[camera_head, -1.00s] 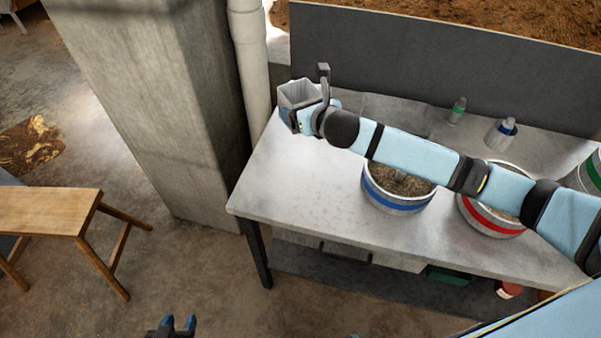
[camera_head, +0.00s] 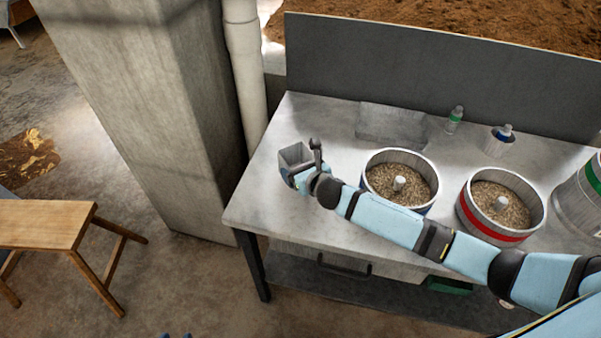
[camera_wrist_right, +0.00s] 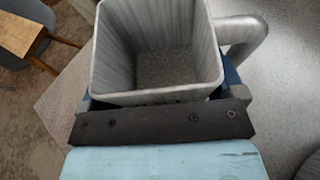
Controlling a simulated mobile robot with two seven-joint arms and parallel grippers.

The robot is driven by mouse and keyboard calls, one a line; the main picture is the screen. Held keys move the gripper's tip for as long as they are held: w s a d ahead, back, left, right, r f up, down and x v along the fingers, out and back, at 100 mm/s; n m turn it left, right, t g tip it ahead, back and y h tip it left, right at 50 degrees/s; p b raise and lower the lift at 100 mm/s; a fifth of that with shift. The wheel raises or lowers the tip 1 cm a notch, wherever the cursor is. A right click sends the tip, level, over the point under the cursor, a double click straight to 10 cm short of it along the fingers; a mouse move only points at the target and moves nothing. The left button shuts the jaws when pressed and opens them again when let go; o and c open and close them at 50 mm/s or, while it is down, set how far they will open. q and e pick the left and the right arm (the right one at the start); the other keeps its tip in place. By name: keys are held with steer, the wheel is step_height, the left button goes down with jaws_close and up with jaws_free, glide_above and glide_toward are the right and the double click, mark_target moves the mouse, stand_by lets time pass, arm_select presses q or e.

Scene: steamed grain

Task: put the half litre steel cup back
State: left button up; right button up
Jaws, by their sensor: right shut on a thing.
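A square, open-topped steel cup (camera_head: 296,155) with a handle is held by my right gripper (camera_head: 299,178) over the left end of the metal table. In the right wrist view the empty cup (camera_wrist_right: 160,65) fills the top middle, its handle (camera_wrist_right: 245,35) out to the right. The right fingers are mostly hidden by the cup and the dark gripper body. I cannot tell whether the cup's base touches the table. Two small blue tips of my left gripper (camera_head: 176,335) show at the bottom edge of the head view, too cut off to read.
The table (camera_head: 275,205) holds a blue-banded grain drum (camera_head: 377,163), a red-banded one (camera_head: 490,233) and a green-banded drum (camera_head: 578,205). A wooden stool (camera_head: 45,225) stands left.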

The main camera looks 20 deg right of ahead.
steer(key=shift+f, duration=0.65)
steer(key=shift+f, duration=0.1)
steer(key=o, duration=1.5)
steer(key=shift+c, duration=0.2)
steer(key=v, duration=1.2)
